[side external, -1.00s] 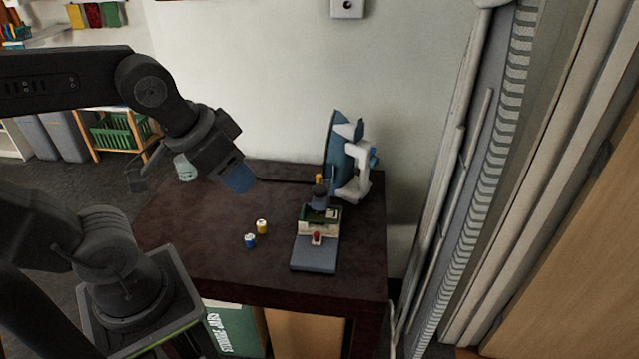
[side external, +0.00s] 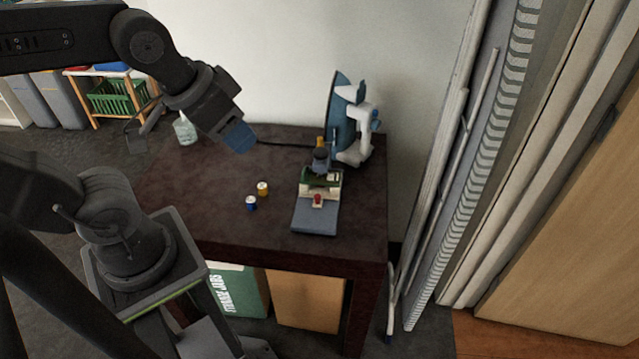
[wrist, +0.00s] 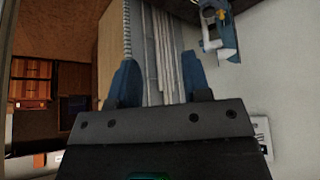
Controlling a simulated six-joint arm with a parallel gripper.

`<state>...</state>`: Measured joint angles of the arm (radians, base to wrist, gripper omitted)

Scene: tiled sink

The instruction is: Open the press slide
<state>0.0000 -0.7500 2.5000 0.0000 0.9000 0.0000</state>
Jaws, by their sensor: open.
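The press (side external: 322,165) stands on the right part of the dark table in the side external view. It has a blue-grey base plate (side external: 315,219), a green and cream body, and a small red knob (side external: 317,199) at the front, on what looks like the slide. Whether the slide is open is too small to tell. My gripper (side external: 238,138) is up and to the left of the press, apart from it. In the wrist view my gripper (wrist: 160,82) shows two blue fingers spread wide with nothing between them.
A blue and white machine (side external: 349,125) with a round disc stands right behind the press; it also shows in the wrist view (wrist: 219,30). Small blue (side external: 251,203) and yellow (side external: 263,188) jars stand left of the press. A clear jar (side external: 185,130) stands at the back left.

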